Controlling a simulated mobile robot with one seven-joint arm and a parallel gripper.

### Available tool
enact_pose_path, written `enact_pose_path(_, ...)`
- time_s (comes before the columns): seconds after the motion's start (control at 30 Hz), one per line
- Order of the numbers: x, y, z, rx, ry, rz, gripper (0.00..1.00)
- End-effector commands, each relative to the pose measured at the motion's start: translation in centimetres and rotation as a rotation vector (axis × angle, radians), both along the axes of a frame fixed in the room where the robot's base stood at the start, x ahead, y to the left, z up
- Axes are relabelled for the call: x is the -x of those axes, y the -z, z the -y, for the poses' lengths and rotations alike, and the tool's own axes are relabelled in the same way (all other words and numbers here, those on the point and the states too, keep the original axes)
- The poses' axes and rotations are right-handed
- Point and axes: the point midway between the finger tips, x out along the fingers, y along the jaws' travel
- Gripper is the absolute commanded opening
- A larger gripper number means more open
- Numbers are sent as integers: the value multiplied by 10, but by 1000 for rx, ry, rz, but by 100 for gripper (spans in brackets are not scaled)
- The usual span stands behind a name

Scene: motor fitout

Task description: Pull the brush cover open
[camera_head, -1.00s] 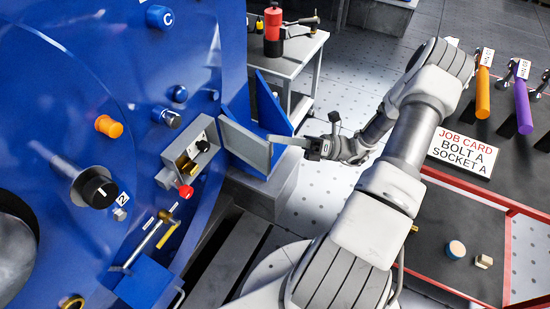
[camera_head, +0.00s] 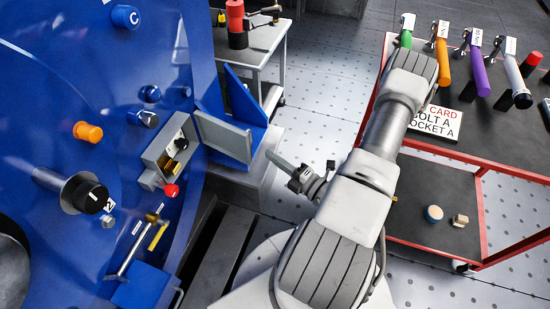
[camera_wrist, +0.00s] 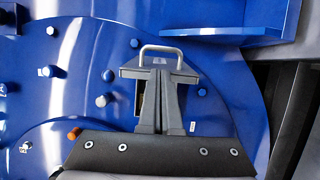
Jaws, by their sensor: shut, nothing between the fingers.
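The brush cover (camera_head: 223,138) is a grey rectangular plate on the grey box (camera_head: 153,159) set in the blue motor housing. It stands swung out to the right, and the box's inside shows a brass-coloured part (camera_head: 170,167). In the wrist view the cover (camera_wrist: 130,73) is seen nearly edge-on, with a light metal loop handle (camera_wrist: 162,49). My gripper (camera_head: 273,156) is shut and empty, to the right of the cover's free edge and apart from it. In the wrist view its fingers (camera_wrist: 160,76) overlap the cover in the picture.
A red knob (camera_head: 171,190) sits below the box. A blue bracket (camera_head: 243,103) stands behind the cover. A red-edged cart (camera_head: 478,215) at right carries coloured-handled tools and a job card (camera_head: 440,122).

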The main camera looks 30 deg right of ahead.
Motion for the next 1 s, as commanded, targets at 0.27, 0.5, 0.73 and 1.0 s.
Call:
enact_pose_path(0.27,-48,0,-15,3,-4,4,0)
enact_pose_path(0.5,-65,-1,-19,2,-3,3,0)
enact_pose_path(0.73,-66,-1,-19,2,-2,3,0)
enact_pose_path(1.0,-68,-2,-16,5,-19,4,0)
